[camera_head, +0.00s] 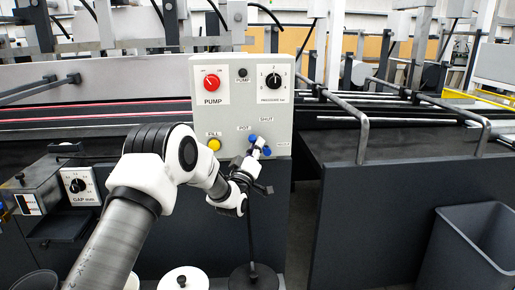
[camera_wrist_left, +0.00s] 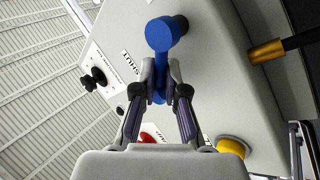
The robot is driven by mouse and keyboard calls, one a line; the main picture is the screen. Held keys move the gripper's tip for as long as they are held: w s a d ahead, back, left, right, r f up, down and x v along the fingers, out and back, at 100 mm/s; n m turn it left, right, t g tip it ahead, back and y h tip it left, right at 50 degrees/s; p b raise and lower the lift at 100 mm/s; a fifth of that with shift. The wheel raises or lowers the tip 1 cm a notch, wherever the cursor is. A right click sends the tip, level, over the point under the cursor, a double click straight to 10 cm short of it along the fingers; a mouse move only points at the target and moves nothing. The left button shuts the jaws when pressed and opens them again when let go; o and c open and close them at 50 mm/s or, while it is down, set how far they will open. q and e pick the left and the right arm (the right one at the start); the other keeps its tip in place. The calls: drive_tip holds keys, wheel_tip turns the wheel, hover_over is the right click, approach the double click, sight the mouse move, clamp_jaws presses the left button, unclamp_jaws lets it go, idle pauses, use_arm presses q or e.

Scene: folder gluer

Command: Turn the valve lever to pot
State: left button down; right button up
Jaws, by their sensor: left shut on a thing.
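The blue valve lever (camera_head: 267,151) is on the lower right of the grey control panel, near the printed labels POT, SHUT and a third one partly hidden. My left gripper (camera_head: 257,146) is at the lever, partly covering it. In the left wrist view, the blue lever (camera_wrist_left: 160,36) runs down from its thick round end to between the fingers of my left gripper (camera_wrist_left: 161,72), which is shut on it. I cannot tell which label the lever points to. My right gripper is not in view.
The panel (camera_head: 230,105) also carries a red PUMP knob (camera_head: 211,82), a black pressure dial (camera_head: 273,81) and a yellow FILL button (camera_head: 214,144). Lidded pots (camera_head: 183,279) stand below. A grey bin (camera_head: 470,250) is at the right. Metal rails (camera_head: 362,135) run right of the panel.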

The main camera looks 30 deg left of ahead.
use_arm(q)
drive_tip(key=c, duration=1.4)
unclamp_jaws()
drive_tip(key=shift+w+a+r, duration=0.1)
drive_tip(key=shift+a+r, duration=0.1)
drive_tip(key=shift+r, duration=0.15)
drive_tip(key=shift+s+a, duration=0.1)
drive_tip(key=shift+s, duration=0.15)
drive_tip(key=v, duration=1.2)
drive_tip(key=shift+f, duration=0.15)
drive_tip(key=shift+w, duration=0.1)
